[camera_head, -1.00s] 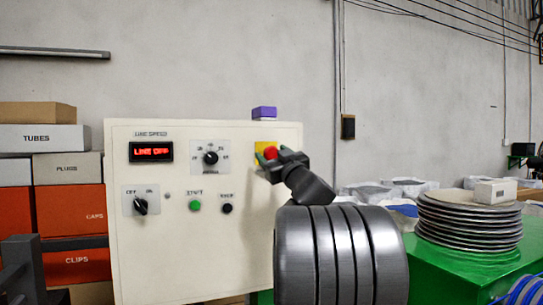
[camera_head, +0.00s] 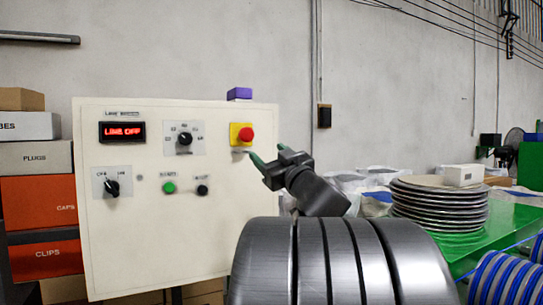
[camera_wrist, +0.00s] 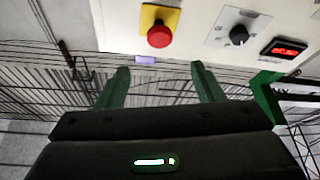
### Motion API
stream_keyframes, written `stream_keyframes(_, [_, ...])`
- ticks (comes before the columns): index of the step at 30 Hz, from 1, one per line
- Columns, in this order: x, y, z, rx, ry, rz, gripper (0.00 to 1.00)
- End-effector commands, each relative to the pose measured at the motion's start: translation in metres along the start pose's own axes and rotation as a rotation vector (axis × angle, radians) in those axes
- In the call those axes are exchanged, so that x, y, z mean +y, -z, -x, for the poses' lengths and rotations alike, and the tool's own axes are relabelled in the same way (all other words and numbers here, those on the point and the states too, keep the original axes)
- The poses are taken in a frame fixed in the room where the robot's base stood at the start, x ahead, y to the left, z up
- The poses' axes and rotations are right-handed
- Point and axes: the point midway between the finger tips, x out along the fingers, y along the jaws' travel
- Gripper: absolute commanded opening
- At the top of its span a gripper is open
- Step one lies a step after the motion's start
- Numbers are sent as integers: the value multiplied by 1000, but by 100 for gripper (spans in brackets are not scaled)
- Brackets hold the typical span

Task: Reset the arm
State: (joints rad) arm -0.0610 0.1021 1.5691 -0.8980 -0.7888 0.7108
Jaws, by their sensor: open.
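My gripper (camera_head: 266,160) is raised beside the right edge of the white control panel (camera_head: 130,240), a little below and right of the red emergency button (camera_head: 246,134) on its yellow plate. In the wrist view my gripper (camera_wrist: 160,82) has its two green fingers spread apart with nothing between them. The red button (camera_wrist: 158,36) is beyond the fingers there, apart from them. The panel display (camera_head: 123,131) reads "LINE OFF".
Labelled boxes (camera_head: 40,215) are stacked at the left. A purple block (camera_head: 239,94) sits on the panel's top edge. Stacked discs (camera_head: 440,207) carry a white box (camera_head: 461,175) on the green table (camera_head: 515,218). Blue cable spools (camera_head: 505,280) stand at the lower right.

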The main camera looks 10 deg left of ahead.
Motion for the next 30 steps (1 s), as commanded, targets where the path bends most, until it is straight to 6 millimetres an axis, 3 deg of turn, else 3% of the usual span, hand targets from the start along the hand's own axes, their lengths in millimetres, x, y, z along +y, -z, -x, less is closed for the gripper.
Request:
stream_keyframes(8, [0, 1, -17, 0, 2, -2, 61])
stream_keyframes(24, [0, 2, -121, 1, 1, -1, 61])
stream_keyframes(30, [0, -3, -143, 0, 0, 0, 61])
